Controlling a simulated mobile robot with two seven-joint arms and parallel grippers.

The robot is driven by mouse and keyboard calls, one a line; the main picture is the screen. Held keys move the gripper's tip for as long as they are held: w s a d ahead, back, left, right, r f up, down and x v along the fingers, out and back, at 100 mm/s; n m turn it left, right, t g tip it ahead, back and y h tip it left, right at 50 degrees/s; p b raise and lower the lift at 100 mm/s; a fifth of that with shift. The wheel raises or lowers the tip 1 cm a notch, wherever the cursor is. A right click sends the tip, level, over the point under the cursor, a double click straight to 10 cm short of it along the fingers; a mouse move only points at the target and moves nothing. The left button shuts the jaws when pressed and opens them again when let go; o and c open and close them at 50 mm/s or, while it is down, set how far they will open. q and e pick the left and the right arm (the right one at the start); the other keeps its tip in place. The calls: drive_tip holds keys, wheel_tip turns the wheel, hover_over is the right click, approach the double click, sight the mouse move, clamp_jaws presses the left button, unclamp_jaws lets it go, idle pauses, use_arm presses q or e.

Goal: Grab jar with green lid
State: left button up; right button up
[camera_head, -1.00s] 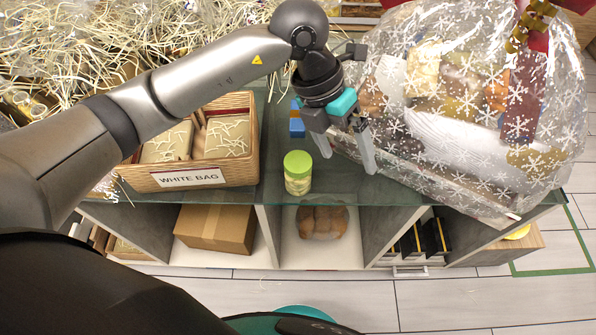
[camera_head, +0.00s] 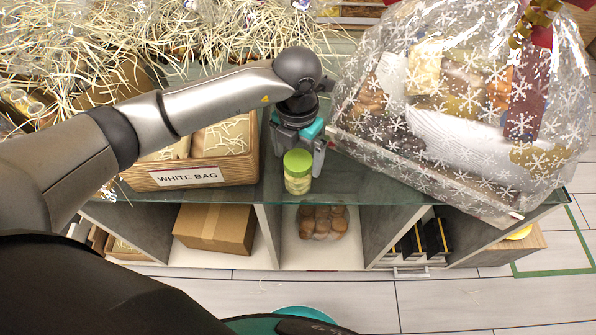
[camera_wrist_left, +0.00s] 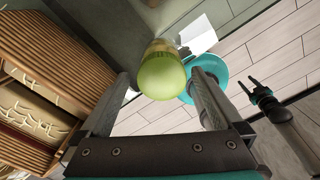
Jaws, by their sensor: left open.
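The jar with the green lid (camera_head: 298,172) stands upright near the front edge of the glass-topped counter. I cannot tell whether either finger touches the jar. A dark gripper with two spread fingers, my right one (camera_wrist_left: 262,84), shows at the right of the wrist view, far from the jar and empty.
A wicker basket labelled WHITE BAG (camera_head: 205,177) stands close left of the jar. A large snowflake-wrapped hamper (camera_head: 450,120) fills the counter to the right. Shelves below hold a cardboard box (camera_head: 214,228) and a bag of brown items (camera_head: 322,222).

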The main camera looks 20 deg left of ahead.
use_arm(q)
wheel_tip(320, 180, down, 5)
drive_tip(key=shift+s+d+f, duration=0.1)
drive_tip(key=shift+f, duration=0.05)
drive_tip(key=c, duration=1.5)
clamp_jaws()
drive_tip(key=shift+r, duration=0.2)
